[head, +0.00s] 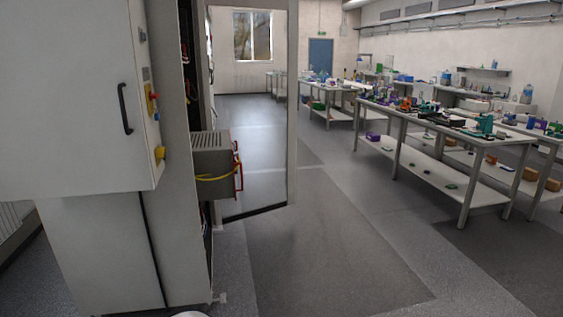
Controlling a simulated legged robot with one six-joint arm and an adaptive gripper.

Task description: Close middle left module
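A grey box-shaped module (211,160) with vent slots sticks out of the open front of the tall cabinet (178,110) at the left. It has a red handle (238,167) on its outer face, and a yellow cable (214,178) hangs along its side. The inside of the cabinet is mostly hidden by the cabinet's side wall, so I cannot tell which slot the module sits in. My gripper is not in view.
A framed glass cabinet door (292,110) stands open beyond the module. A light panel with a black handle (125,108) and red and yellow switches is at the near left. Workbenches (440,128) with lab items stand at the right. The grey floor (330,250) between is clear.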

